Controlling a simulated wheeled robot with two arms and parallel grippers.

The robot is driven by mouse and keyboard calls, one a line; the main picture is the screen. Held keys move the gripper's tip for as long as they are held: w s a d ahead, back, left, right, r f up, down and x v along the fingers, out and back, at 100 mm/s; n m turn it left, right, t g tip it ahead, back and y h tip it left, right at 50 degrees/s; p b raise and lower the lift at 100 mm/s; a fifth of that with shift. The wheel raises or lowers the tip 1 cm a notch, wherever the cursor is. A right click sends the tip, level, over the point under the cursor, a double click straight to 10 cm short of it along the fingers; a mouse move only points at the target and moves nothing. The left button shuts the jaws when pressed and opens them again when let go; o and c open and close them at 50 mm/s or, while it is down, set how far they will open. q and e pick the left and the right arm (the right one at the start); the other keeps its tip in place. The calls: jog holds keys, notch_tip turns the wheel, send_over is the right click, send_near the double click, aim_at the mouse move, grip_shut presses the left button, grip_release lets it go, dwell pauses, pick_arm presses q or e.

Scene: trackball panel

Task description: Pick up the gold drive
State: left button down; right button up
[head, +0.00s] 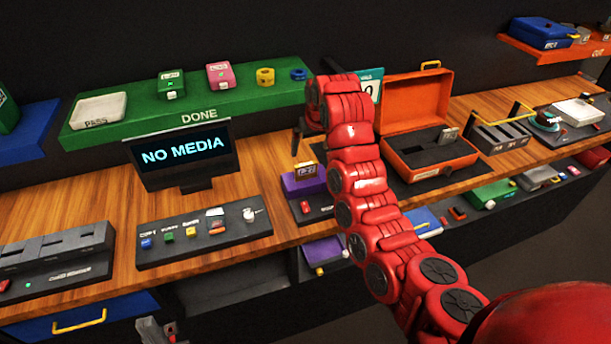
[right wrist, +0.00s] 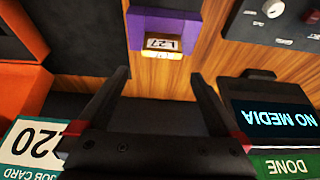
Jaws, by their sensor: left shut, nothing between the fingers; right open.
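The gold drive (head: 305,172) stands in the top of a purple block (head: 304,186) on the wooden bench. In the right wrist view the gold drive (right wrist: 162,46) shows its label upside down, in the purple block (right wrist: 165,27). My right gripper (right wrist: 159,75) is open and empty, with the gold drive just beyond its fingertips, roughly centred between them. In the head view a dark finger of my right gripper (head: 298,138) shows above the drive; the arm hides the rest. My left gripper (head: 156,329) is shut and empty at the bottom edge, away from the drive.
A screen (head: 182,154) reading NO MEDIA stands left of the purple block. A green DONE shelf (head: 215,113) runs behind. An open orange case (head: 412,105) stands to the right. A dark panel of controls (head: 205,232) lies in front of the screen.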

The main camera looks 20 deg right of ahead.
aim_at(306, 164)
jog(key=p+x, duration=0.1)
jog(key=x, duration=0.1)
jog(key=p+x, duration=0.2)
jog(key=x, duration=0.1)
jog(key=p+x, duration=0.2)
jog(key=x, duration=0.1)
jog(key=shift+s+a+f, duration=0.15)
jog(key=shift+s+a, duration=0.05)
jog(key=shift+s, duration=0.15)
jog(key=shift+p+x, duration=0.3)
jog(key=shift+x, duration=0.8)
jog(key=shift+d, duration=0.1)
jog(key=c, duration=1.2)
